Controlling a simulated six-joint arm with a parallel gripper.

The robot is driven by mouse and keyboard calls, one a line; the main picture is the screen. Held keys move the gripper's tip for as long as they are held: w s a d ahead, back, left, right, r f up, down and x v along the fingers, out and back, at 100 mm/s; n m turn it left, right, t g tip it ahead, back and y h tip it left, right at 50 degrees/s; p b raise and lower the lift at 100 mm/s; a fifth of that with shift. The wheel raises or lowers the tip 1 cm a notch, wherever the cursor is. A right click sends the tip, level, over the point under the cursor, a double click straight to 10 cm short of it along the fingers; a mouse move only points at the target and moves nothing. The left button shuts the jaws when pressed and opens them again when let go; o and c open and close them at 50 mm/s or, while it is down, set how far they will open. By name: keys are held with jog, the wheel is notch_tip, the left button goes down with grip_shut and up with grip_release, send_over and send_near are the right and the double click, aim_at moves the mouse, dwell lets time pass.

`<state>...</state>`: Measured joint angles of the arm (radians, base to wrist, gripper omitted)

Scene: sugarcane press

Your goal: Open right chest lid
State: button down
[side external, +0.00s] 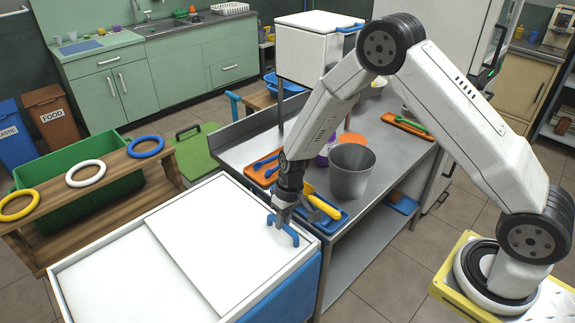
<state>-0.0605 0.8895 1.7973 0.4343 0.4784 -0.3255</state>
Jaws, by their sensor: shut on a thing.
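A white chest (259,307) with a blue front stands in the foreground of the side external view. Its top has two white lid panels, a right lid (220,240) and a left lid (125,280), with an edge line between them. A blue handle (283,234) is at the right lid's right side. My gripper (284,216) points down from above and is shut on this blue handle. The fingers hide part of the handle. The right lid lies flat on the chest.
A metal table (235,152) right behind the chest holds a grey bucket (351,172), a blue tray with a yellow-handled tool (325,208) and orange boards. A wooden rack with rings (85,173) stands left. Another white box with a blue handle (310,48) is farther back.

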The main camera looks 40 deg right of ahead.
jog(key=shift+a, duration=0.15)
jog(key=a, duration=1.9)
jog(key=shift+a, duration=0.25)
jog(key=shift+s, duration=0.1)
jog(key=c, duration=0.6)
grip_release()
jog(key=shift+r, duration=0.1)
jog(key=r, duration=0.2)
jog(key=d+r, duration=0.1)
jog(key=r, duration=0.4)
jog(key=shift+d+r, duration=0.2)
jog(key=shift+d, duration=0.1)
